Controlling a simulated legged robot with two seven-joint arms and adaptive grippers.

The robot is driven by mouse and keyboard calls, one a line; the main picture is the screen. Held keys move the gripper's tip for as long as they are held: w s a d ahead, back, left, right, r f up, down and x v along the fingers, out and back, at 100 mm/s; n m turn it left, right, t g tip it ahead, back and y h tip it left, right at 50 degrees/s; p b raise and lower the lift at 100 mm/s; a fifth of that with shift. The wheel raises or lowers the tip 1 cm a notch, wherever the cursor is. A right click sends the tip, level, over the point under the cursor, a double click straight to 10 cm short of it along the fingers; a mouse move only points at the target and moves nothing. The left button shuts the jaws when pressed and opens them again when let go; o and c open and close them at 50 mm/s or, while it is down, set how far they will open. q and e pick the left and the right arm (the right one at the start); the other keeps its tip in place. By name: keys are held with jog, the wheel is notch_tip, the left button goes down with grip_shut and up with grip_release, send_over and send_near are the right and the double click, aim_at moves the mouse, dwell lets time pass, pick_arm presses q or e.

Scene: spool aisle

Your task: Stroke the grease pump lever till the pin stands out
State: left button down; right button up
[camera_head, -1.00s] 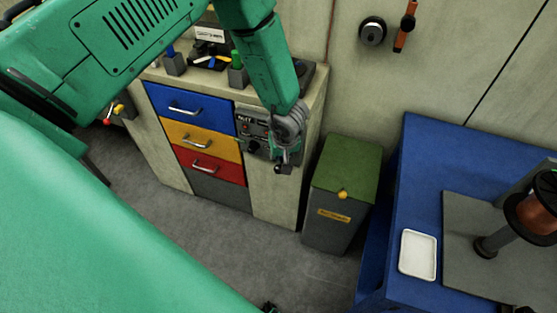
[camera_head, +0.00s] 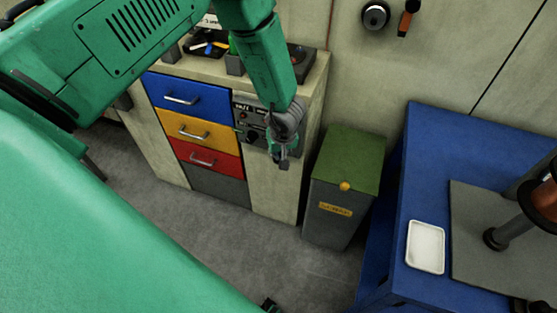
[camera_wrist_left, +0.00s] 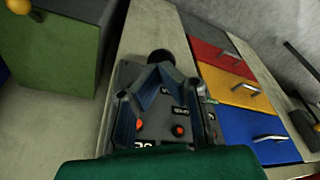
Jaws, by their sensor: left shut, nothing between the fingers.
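A dark control panel (camera_head: 247,112) with a knob and small fittings is set in the cabinet front, right of the drawers. In the left wrist view the panel (camera_wrist_left: 150,120) shows red buttons and small labels. A round black knob (camera_wrist_left: 161,58) shows just past the fingers there. I cannot tell whether this knob belongs to the pump lever. My left gripper (camera_head: 282,162) is shut and empty in front of the panel's right side; its fingers (camera_wrist_left: 155,75) cover part of the panel in the wrist view. I cannot make out the pin.
A green-lidded bin (camera_head: 345,165) with a yellow knob stands close right of the cabinet. Blue, yellow and red drawers (camera_head: 190,100) are left of the panel. A blue table (camera_head: 425,150) with a white tray (camera_head: 425,247) is at the right. Grey floor (camera_head: 225,235) is clear in front.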

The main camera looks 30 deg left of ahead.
pick_arm(q)
jog(key=shift+b+x, duration=0.5)
jog(key=shift+x, duration=0.4)
pick_arm(e)
jog(key=shift+f, duration=0.85)
